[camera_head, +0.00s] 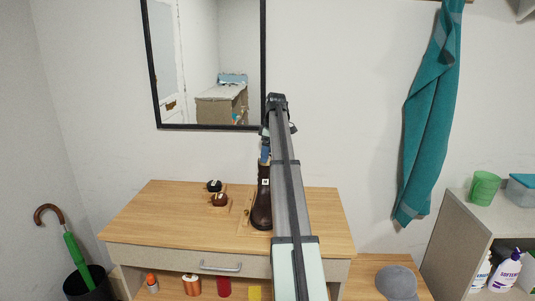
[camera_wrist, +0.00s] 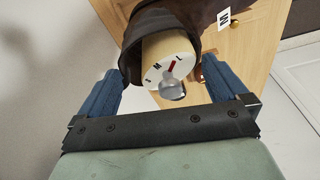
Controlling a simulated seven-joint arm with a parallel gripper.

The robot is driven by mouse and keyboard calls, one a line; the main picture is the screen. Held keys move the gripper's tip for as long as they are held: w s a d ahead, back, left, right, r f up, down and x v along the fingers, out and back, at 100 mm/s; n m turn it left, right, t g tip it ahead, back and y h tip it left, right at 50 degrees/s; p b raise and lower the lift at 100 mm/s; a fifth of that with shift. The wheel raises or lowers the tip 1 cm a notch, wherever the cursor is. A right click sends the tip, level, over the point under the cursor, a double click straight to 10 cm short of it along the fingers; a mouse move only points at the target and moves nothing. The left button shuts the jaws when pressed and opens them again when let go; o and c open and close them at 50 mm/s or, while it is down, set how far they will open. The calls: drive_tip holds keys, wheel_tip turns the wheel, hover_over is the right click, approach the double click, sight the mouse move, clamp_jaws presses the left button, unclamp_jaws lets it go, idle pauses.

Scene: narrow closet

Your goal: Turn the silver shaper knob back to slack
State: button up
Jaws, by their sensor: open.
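A brown boot (camera_head: 262,205) stands upright on the wooden desk, partly hidden behind my arm. In the wrist view, a pale wooden shaper (camera_wrist: 168,48) sticks out of the boot's dark opening (camera_wrist: 138,32). Its end has a white dial (camera_wrist: 158,74) with small letters and a red pointer line (camera_wrist: 171,67) near the rightmost letter. The silver knob (camera_wrist: 173,91) sits at the dial's lower edge in this view. My gripper (camera_wrist: 163,78) is open, with one blue finger on each side of the shaper end; the knob lies between them, not gripped. The head view hides the knob.
Two dark-topped objects on small wooden bases (camera_head: 220,200) stand on the desk (camera_head: 165,225), left of the boot. A framed mirror (camera_head: 156,95) hangs behind. A teal towel (camera_head: 430,120) hangs right. A shelf unit (camera_head: 460,215) stands at right, an umbrella (camera_head: 75,250) at left.

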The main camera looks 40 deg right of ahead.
drive_tip(key=shift+r, duration=3.1)
